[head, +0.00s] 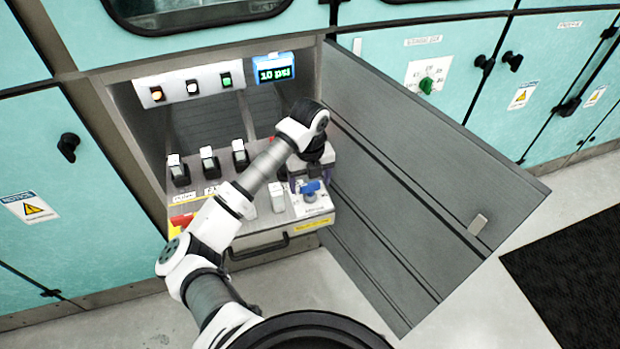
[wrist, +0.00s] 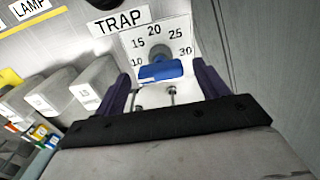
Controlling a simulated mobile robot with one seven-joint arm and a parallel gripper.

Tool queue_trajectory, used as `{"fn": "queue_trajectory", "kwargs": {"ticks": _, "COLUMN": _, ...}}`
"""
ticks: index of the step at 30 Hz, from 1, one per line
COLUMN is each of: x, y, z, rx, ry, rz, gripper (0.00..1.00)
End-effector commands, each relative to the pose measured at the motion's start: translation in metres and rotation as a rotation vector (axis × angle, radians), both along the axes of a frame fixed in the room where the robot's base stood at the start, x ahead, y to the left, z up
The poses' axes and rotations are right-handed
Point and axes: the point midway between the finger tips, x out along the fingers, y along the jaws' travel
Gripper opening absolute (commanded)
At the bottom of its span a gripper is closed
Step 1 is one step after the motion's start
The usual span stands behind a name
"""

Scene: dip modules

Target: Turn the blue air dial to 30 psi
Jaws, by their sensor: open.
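The blue air dial (head: 311,188) is on the front right of the pulled-out control panel. In the wrist view the blue dial (wrist: 160,72) lies nearly level, between the printed 10 at its left and 30 at its right. A white scale plate (wrist: 160,45) reads 10, 15, 20, 25 and 30 around it. My gripper (head: 308,182) is just above the dial. In the wrist view my gripper's (wrist: 163,80) dark purple fingers are open, one on each side of the dial, with gaps visible. A small blue display (head: 274,70) reads 10 psi.
An open grey door (head: 420,190) stands close to the right of the panel. Several white-topped switches (head: 208,160) stand left of the arm. A light strip (head: 190,88) is above.

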Motion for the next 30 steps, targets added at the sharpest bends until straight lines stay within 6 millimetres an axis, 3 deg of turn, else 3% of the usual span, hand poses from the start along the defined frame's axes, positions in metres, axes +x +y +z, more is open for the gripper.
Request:
{"fn": "queue_trajectory", "kwargs": {"ticks": 8, "x": 0.0001, "y": -0.0002, "z": -0.0018, "rx": -0.001, "ry": 0.000, "rz": 0.000, "gripper": 0.73}}
{"fn": "queue_trajectory", "kwargs": {"ticks": 18, "x": 0.0001, "y": -0.0002, "z": -0.0013, "rx": -0.001, "ry": 0.000, "rz": 0.000, "gripper": 0.30}}
{"fn": "queue_trajectory", "kwargs": {"ticks": 30, "x": 0.0006, "y": 0.0003, "z": -0.0034, "rx": 0.001, "ry": -0.003, "rz": -0.074, "gripper": 0.28}}
